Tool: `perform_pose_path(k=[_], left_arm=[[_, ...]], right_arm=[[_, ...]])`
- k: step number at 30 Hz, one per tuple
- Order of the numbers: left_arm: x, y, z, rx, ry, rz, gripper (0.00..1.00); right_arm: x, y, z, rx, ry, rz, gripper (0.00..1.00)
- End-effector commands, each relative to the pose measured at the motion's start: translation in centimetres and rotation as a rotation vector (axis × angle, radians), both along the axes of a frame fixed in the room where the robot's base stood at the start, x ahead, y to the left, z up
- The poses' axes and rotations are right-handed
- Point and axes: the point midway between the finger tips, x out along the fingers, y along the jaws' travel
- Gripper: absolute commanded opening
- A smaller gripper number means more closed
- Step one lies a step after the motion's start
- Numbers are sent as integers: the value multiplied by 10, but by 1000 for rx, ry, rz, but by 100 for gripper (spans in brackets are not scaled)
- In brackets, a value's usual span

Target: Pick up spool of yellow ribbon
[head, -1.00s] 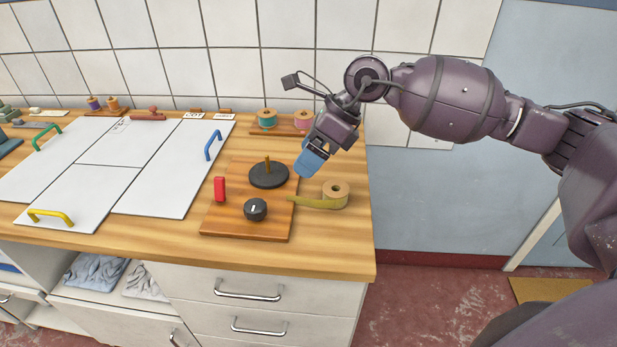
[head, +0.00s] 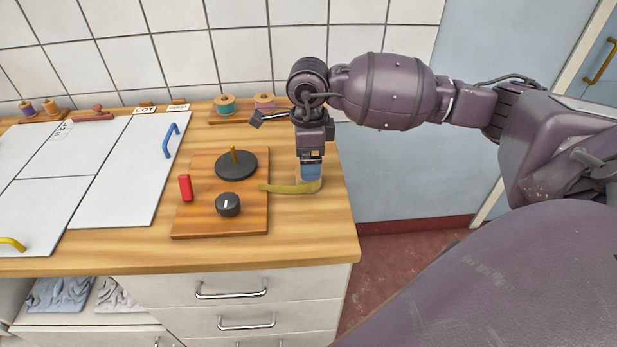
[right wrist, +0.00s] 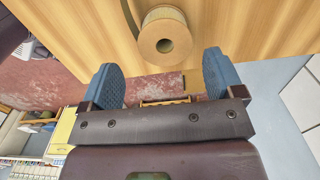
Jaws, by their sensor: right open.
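The spool of yellow ribbon (right wrist: 164,31) lies on the wooden counter, with a pale wound body and a round hole in its face. In the head view the fingers hide much of it, and its loose yellow tail (head: 287,189) runs left onto the wooden board. My right gripper (head: 311,172) points down at the spool, with its blue fingers open. In the right wrist view the open right gripper (right wrist: 163,76) has nothing between its fingertips; the spool shows just beyond them, roughly centred. I cannot tell the exact height gap. My left gripper is not in view.
Left of the spool, the wooden board (head: 190,222) carries a black disc with a peg (head: 237,166), a black knob (head: 228,204) and a red block (head: 185,188). Teal (head: 225,106) and pink (head: 264,104) spools stand behind. The counter's right edge is close to the spool.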

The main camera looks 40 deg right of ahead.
Motion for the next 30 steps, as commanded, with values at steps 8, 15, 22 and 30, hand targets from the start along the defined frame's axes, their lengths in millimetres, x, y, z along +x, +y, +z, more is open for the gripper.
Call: perform_pose_path(k=[8,15,22,30], left_arm=[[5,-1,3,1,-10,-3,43],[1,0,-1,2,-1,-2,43],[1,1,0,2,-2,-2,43],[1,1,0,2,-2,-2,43]], right_arm=[[2,-2,-21,1,2,-1,87],[4,-3,-52,2,1,0,87],[4,-4,-55,0,-1,0,87],[4,-4,-54,1,-1,0,52]])
